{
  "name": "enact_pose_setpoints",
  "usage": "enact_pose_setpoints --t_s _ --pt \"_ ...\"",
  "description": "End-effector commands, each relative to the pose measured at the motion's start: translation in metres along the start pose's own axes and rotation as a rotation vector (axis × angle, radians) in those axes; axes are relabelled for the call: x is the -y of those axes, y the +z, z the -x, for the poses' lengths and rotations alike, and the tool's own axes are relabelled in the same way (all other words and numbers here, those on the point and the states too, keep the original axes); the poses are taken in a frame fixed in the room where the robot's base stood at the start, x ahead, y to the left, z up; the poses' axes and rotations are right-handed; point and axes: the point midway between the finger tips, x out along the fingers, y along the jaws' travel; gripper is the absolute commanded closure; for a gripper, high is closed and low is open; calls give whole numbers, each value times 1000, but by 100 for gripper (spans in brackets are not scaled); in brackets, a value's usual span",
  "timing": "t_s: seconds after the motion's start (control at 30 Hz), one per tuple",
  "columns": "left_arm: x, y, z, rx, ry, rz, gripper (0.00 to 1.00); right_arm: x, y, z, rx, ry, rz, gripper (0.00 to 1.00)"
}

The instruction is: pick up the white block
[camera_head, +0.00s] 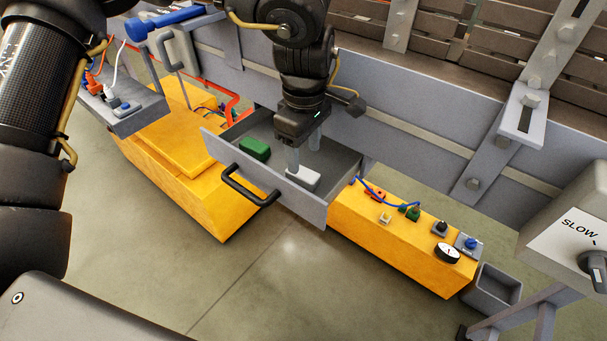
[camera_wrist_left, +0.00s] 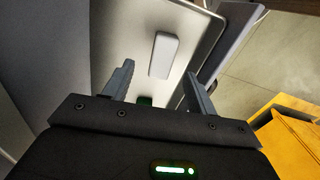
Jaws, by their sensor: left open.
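The white block (camera_head: 303,178) lies in the open grey drawer (camera_head: 345,172), close to its front wall. It also shows in the left wrist view (camera_wrist_left: 163,55), ahead of the fingers and roughly in line with the gap between them. My left gripper (camera_head: 304,156) points down into the drawer, open and empty, with its fingertips close to the block. In the left wrist view its two fingers (camera_wrist_left: 160,84) stand apart. A green block (camera_head: 255,149) lies in the drawer to the left of the white one. My right gripper is not in view.
The drawer's front has a black handle (camera_head: 248,187). A yellow box (camera_head: 410,245) with a gauge, buttons and a blue cable stands to the right, beside a small grey bin (camera_head: 494,287). Another yellow box (camera_head: 220,205) is at the left. A SLOW switch panel (camera_head: 575,235) stands at the far right.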

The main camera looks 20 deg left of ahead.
Motion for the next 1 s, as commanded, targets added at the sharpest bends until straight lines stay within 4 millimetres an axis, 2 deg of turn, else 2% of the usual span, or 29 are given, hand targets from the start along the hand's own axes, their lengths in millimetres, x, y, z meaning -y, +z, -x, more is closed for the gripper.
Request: enact_pose_setpoints --t_s 0.23,0.33,0.6,0.9,1.0 --pt "0 1 -8 1 0 -1 43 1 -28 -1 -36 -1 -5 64" --pt "1 -1 -18 -1 -3 -1 43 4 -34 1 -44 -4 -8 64" --pt "2 -2 -54 1 -1 0 43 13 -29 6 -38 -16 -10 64" --pt "2 -2 -59 1 1 0 43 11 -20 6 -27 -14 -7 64" --pt "2 -2 -59 1 1 0 56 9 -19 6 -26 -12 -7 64"
